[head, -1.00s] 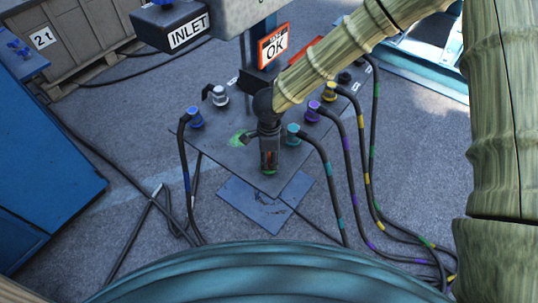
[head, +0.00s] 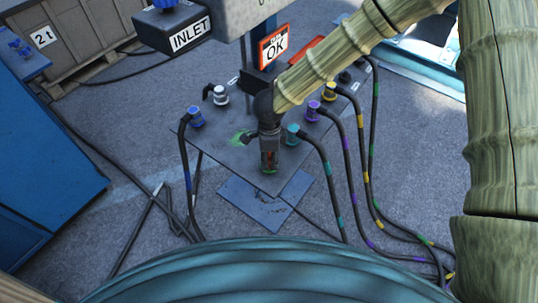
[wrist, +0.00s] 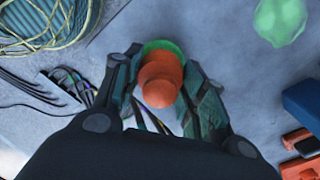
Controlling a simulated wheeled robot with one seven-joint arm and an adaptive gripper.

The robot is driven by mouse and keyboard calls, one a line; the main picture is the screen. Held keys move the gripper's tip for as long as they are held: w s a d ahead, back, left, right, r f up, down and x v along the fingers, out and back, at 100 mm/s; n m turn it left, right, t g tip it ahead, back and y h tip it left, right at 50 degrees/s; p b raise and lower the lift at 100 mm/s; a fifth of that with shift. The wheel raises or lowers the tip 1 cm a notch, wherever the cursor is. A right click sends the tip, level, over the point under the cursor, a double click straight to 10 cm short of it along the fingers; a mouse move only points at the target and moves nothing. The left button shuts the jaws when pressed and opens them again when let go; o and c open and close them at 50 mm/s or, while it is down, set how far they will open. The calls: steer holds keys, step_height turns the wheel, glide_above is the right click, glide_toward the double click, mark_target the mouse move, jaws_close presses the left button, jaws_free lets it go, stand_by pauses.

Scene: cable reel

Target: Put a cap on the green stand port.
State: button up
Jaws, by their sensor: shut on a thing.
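My gripper (head: 268,168) points down over the near corner of the grey stand plate (head: 215,140). It is shut on an orange-red cap (wrist: 160,88), which shows between the fingers in the wrist view. A green round part (wrist: 163,46), which looks like the green port, shows just beyond the cap and partly behind it. In the head view a bit of green (head: 268,172) shows at the fingertips. I cannot tell whether the cap touches the port or how well it lines up.
A green patch (head: 240,137) marks the plate left of my gripper. A teal connector (head: 292,134) with its cable stands close on the right. Purple (head: 313,110), yellow (head: 331,92), blue (head: 195,117) and white (head: 220,95) connectors stand around. An OK sign (head: 273,47) rises behind.

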steer(key=shift+f, duration=0.3)
steer(key=o, duration=1.3)
step_height(320, 180, up, 12)
